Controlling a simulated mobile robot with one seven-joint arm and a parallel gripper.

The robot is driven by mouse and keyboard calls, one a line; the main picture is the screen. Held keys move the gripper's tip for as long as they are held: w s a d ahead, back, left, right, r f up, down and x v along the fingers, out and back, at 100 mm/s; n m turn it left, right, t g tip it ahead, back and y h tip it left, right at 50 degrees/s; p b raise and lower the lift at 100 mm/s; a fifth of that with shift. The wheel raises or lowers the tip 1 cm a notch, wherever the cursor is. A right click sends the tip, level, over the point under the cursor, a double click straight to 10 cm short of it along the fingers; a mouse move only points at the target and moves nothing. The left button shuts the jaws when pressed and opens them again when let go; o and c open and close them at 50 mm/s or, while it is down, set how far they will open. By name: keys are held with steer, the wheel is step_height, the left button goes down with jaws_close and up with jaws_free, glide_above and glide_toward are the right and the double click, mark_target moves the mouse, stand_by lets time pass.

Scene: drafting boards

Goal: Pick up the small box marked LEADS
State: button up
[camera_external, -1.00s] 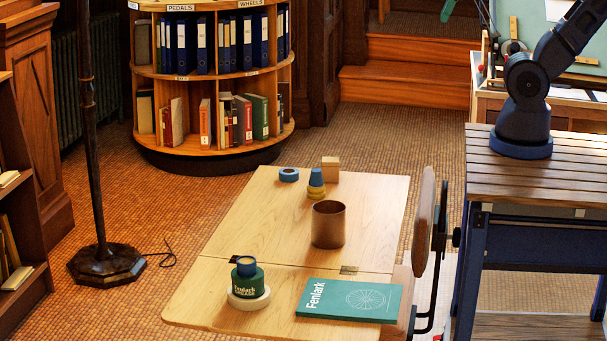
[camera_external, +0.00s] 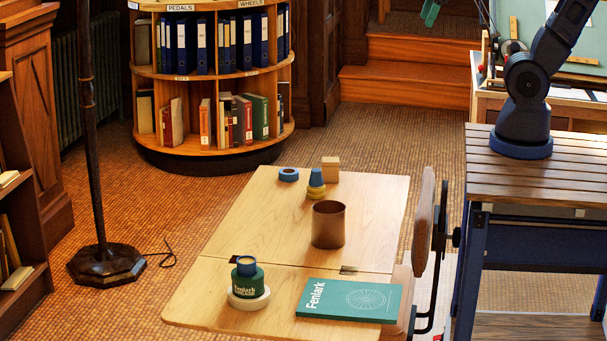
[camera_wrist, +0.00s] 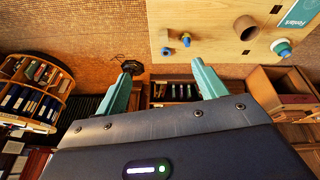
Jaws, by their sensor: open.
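A small tan box (camera_external: 331,165) stands at the far end of the light wooden drafting board (camera_external: 240,235). No LEADS lettering is readable on it. In the wrist view a small tan shape, apparently this box (camera_wrist: 172,34), is near the board's left end. My gripper (camera_wrist: 163,66) has its two teal fingers spread wide with nothing between them. In the external view my gripper (camera_external: 430,13) shows only partly at the top edge, high up and well right of the box, touching nothing.
Near the box are a blue tape roll (camera_external: 288,174) and a blue-topped yellow item (camera_external: 316,185). A round bookcase (camera_external: 210,75) stands behind.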

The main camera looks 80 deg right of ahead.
steer(key=w+f+n+g, duration=0.1)
steer(key=w+f+n, duration=0.35)
steer(key=w, duration=0.45)
steer(key=n+g, duration=0.3)
steer(key=n, duration=1)
glide_above(331, 160)
steer(key=f, duration=3.1)
steer(key=shift+d+f, duration=0.2)
steer(key=shift+f, duration=0.1)
steer(key=shift+w+f, duration=0.1)
steer(key=shift+f, duration=5.55)
steer(key=c, duration=1.1)
steer(key=shift+r, duration=0.1)
